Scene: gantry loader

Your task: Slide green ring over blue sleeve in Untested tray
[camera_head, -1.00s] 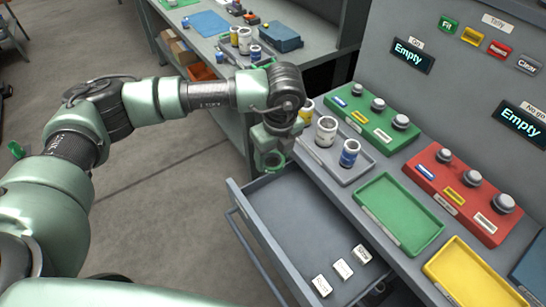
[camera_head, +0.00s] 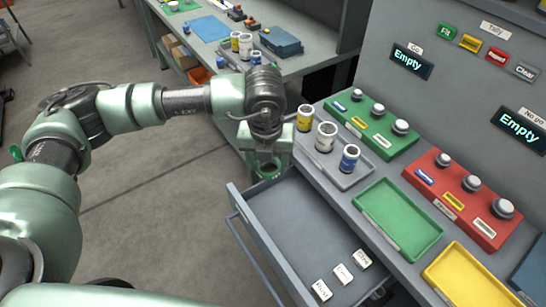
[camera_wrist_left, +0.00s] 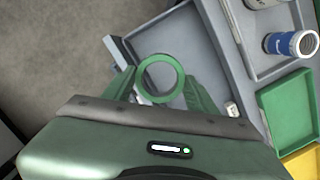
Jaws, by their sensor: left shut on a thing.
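The blue sleeve (camera_head: 349,158), with a white band, stands upright at the near right end of the grey tray (camera_head: 343,180). A white sleeve (camera_head: 325,138) and a yellow sleeve (camera_head: 305,117) stand in the same tray. My left gripper (camera_head: 268,168) is left of the tray, above the drawer's back left corner. It is shut on the green ring, which lies between the fingertips in the left wrist view (camera_wrist_left: 140,78). The ring is apart from the blue sleeve (camera_wrist_left: 279,43), which lies to the upper right there. My right gripper is not in view.
The open grey drawer (camera_head: 290,215) holds three small white labelled blocks. A green tray (camera_head: 400,220) and a yellow tray (camera_head: 470,275) lie right of the grey tray. Green (camera_head: 372,125) and red (camera_head: 450,205) gauge blocks stand behind. A workbench (camera_head: 200,50) is farther back.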

